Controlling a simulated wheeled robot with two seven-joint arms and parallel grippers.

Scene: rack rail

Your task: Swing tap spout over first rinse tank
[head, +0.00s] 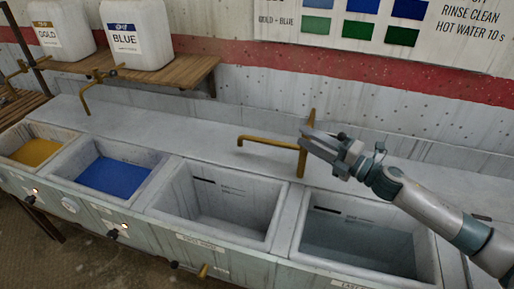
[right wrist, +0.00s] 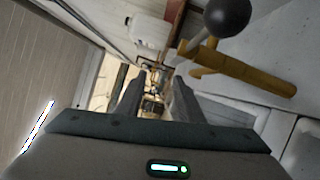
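The brass tap stands on the back ledge, with an upright post (head: 304,160) and a thin spout (head: 265,140) pointing left. The spout's bent tip appears above the ledge behind the third basin, the first rinse tank (head: 178,212); its exact height is unclear. My right gripper (head: 304,138) is at the post's upper part; contact cannot be told. In the right wrist view its fingers (right wrist: 155,100) are apart with nothing visible between them. The yellow tap (right wrist: 245,72) lies right of the fingers, with a dark ball knob (right wrist: 228,17) on a grey rod nearby. My left gripper is not in view.
Left of the first rinse tank are a blue-filled tank (head: 112,175) and a yellow-filled tank (head: 36,151). A last tank (head: 290,245) is at the right, under my right arm. Two white jugs, GOLD (head: 60,30) and BLUE (head: 138,35), stand on a wooden shelf (head: 185,72).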

